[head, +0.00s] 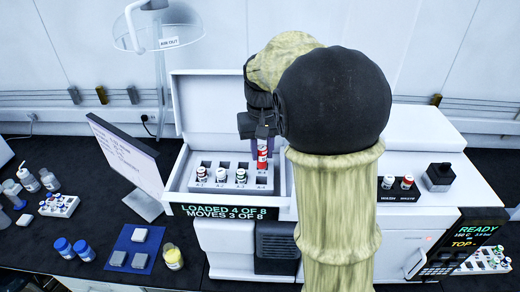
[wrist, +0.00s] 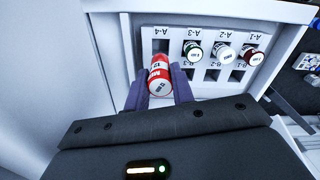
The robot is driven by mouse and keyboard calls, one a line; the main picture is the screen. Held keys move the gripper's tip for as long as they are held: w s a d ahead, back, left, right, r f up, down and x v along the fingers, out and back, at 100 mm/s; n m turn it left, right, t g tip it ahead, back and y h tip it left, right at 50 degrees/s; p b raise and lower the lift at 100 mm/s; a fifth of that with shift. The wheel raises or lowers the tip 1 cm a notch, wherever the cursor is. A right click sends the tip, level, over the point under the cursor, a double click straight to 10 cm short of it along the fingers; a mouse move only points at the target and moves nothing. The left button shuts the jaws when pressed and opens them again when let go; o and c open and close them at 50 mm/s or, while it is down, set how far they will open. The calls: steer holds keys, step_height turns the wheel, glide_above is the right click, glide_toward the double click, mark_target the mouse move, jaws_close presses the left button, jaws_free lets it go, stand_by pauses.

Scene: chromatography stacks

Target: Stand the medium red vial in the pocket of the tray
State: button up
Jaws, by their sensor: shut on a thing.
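My gripper (head: 264,132) (wrist: 160,92) is shut on a red vial with a white band (head: 262,155), also seen between the purple fingers in the wrist view (wrist: 159,76). The vial is roughly upright over the right end of the grey tray (head: 220,189) (wrist: 262,40), which has two rows of pockets. In the wrist view the A-4 pocket (wrist: 160,46) looks empty, just beyond the vial. The pocket directly below the vial is hidden. Vials stand in A-3 (wrist: 193,51), A-2 (wrist: 223,54) and A-1 (wrist: 253,56).
The tray sits inside an open white machine whose raised lid (head: 210,105) stands behind it. A tilted screen (head: 125,155) is at the left. Two vials (head: 397,183) stand by the wash and waste labels at the right. The back-row pockets that show are empty.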

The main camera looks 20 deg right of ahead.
mark_target(262, 168)
steer(key=shift+f, duration=0.1)
step_height(262, 168, down, 4)
steer(key=b, duration=0.3)
steer(key=shift+w+b, duration=0.1)
steer(key=shift+b, duration=0.3)
steer(key=shift+s+a, duration=0.1)
steer(key=shift+s, duration=0.15)
steer(key=shift+f, duration=0.2)
stand_by(1.0)
steer(key=shift+f, duration=0.35)
steer(key=shift+f+b, duration=0.35)
steer(key=shift+b, duration=0.1)
steer(key=shift+f, duration=0.35)
steer(key=shift+f+b, duration=0.15)
steer(key=shift+b, duration=0.15)
